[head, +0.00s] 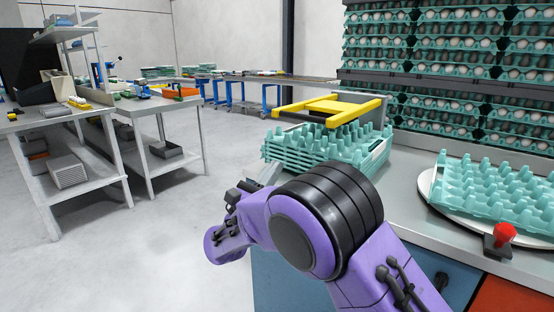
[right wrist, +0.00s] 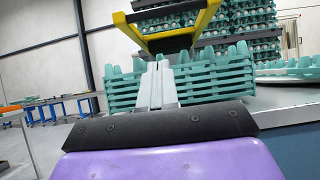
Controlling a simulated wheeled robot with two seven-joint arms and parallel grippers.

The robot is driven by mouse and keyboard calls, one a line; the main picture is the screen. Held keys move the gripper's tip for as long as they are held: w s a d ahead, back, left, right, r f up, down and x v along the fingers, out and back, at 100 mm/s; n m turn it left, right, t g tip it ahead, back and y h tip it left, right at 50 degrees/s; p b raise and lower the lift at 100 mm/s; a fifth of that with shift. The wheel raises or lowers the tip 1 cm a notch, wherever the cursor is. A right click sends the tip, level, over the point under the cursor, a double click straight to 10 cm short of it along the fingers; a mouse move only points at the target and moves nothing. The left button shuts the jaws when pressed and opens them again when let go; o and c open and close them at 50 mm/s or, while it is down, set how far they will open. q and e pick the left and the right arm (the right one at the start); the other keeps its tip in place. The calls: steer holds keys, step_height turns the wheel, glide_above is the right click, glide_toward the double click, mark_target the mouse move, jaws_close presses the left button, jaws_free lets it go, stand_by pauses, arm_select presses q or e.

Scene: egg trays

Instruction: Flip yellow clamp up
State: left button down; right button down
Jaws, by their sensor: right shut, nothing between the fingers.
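The yellow clamp (head: 340,106) is a flat frame with two side bars, roughly level above a stack of teal egg trays (head: 318,146) on the counter. In the right wrist view the clamp (right wrist: 127,29) shows from below at the top, above the stacked trays (right wrist: 206,84). My right gripper (right wrist: 158,68) is shut and empty, its fingers pointing at the stack's near side, below the clamp. I cannot tell whether the fingertips touch anything. In the head view my purple right arm covers the space before the stack. My left gripper is not in view.
A round white plate (head: 424,185) with teal trays (head: 490,190) and a red knob (head: 504,234) are at the right of the counter. Racks of egg-filled trays (head: 450,80) stand behind. Grey tables (head: 150,105) stand left, with free floor between.

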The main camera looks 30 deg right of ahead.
steer(key=w+d+r+p, duration=0.1)
steer(key=w+d+r, duration=0.1)
steer(key=d+r, duration=0.5)
steer(key=shift+w+r, duration=0.35)
steer(key=shift+r, duration=0.25)
steer(key=shift+a+r+p, duration=0.15)
steer(key=shift+p, duration=0.2)
